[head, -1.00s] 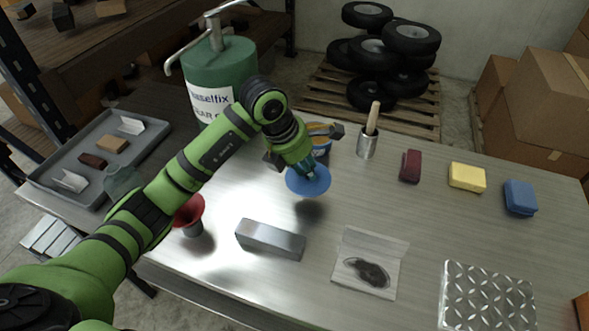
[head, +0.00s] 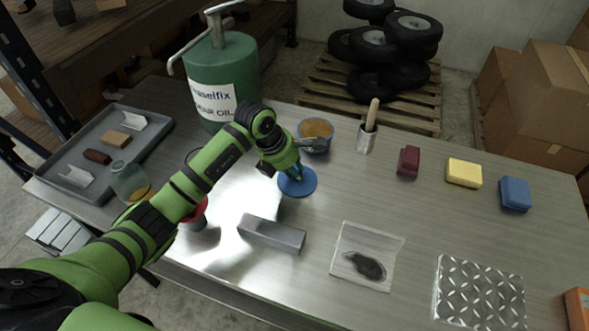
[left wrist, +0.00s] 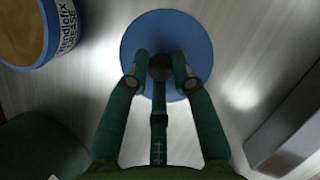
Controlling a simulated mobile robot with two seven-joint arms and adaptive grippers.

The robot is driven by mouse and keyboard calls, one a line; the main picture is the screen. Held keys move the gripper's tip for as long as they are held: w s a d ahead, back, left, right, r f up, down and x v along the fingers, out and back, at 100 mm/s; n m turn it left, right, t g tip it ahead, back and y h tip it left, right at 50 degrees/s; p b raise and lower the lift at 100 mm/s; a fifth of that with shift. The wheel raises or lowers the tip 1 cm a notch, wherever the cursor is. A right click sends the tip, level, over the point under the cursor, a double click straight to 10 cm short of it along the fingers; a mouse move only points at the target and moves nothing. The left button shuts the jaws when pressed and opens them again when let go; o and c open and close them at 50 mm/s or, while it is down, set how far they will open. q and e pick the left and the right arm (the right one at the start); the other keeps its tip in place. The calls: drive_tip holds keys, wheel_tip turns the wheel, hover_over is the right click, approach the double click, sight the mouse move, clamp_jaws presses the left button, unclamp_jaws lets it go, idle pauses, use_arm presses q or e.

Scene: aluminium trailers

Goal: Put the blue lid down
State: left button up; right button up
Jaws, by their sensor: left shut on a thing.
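The blue lid (head: 303,187) is a round disc with a dark knob, over the bench between the grease tub and the metal bar. My left gripper (head: 292,174) is above it, shut on its knob. In the left wrist view the lid (left wrist: 190,35) is face-on beyond the fingers (left wrist: 160,76), which close around the knob. The lid is low over the bench top; I cannot tell whether it touches. My right gripper is in neither view now.
The open grease tub (head: 316,128) stands just behind the lid. A grey metal bar (head: 271,235) lies in front. A red funnel (head: 199,216) and a glass jar (head: 129,182) are left, near my arm. A brush tin (head: 366,140) stands back right. Bare bench (head: 350,195) lies right of the lid.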

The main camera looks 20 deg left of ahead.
use_arm(q)
drive_tip(key=o, duration=0.9)
drive_tip(key=shift+o, duration=0.2)
drive_tip(key=b+v, duration=0.2)
drive_tip(key=v, duration=1)
drive_tip(key=shift+w+r, duration=0.1)
drive_tip(key=shift+r, duration=0.15)
